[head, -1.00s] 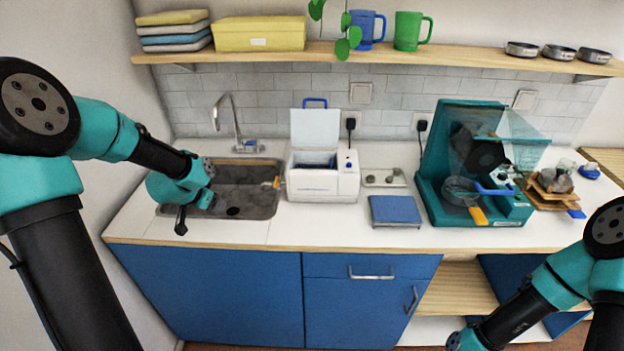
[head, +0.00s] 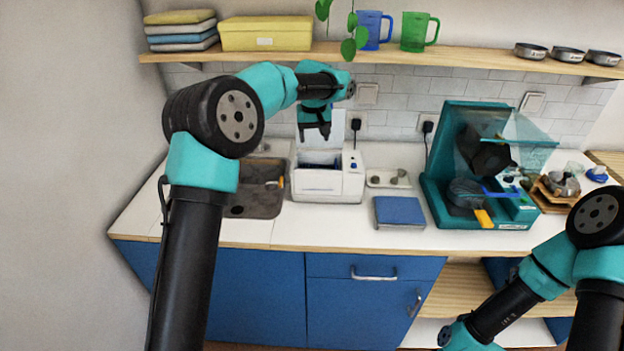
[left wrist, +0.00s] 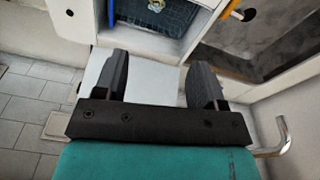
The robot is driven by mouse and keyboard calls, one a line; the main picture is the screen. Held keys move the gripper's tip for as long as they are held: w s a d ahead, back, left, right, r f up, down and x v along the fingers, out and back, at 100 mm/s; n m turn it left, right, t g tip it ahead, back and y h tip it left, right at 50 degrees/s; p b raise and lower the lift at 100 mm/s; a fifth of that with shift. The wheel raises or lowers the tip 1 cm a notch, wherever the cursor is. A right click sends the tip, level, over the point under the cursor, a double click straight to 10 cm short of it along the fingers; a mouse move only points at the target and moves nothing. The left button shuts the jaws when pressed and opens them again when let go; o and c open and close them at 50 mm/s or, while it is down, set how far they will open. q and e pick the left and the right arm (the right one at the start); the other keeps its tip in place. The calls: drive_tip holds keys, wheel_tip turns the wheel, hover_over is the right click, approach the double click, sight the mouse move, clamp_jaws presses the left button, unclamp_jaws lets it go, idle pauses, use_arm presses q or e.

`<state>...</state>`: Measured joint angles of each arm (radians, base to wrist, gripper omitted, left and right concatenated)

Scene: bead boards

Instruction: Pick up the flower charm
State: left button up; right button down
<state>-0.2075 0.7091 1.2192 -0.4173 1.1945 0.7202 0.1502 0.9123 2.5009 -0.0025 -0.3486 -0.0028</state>
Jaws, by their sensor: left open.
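I cannot make out a flower charm in either view. My left gripper (head: 315,133) is open and empty. It hangs pointing down at the raised lid, above the back of a white box-shaped machine (head: 328,186) with a dark basket inside. In the left wrist view the two dark fingers (left wrist: 160,82) are spread apart over the white lid (left wrist: 150,76), with nothing between them. The machine's opening with the dark blue mesh basket (left wrist: 165,14) shows beyond them; its contents are not clear. The right gripper is out of view; only my right arm shows at lower right.
The sink (head: 256,190) is left of the machine. A small tray (head: 376,181) with greyish bits too small to identify and a blue pad (head: 399,211) lie to its right. A teal machine (head: 440,190) with a clear shield stands farther right. The shelf (head: 480,62) runs above.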

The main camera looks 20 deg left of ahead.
use_arm(q)
drive_tip(key=shift+w+d+r+n, duration=0.1)
drive_tip(key=shift+d+r+n, duration=0.2)
drive_tip(key=shift+d+r, duration=0.25)
drive_tip(key=shift+d, duration=0.1)
drive_tip(key=f, duration=0.4)
drive_tip(key=w+f, duration=0.1)
drive_tip(key=f, duration=0.7)
drive_tip(key=shift+w+a+f, duration=0.15)
drive_tip(key=shift+a, duration=0.2)
drive_tip(key=shift+f, duration=0.1)
drive_tip(key=shift+w+a+f, duration=0.1)
drive_tip(key=shift+w+f, duration=0.05)
drive_tip(key=shift+f, duration=1.1)
drive_tip(key=shift+w+a+f, duration=0.1)
drive_tip(key=shift+f, duration=1.1)
drive_tip(key=c, duration=1)
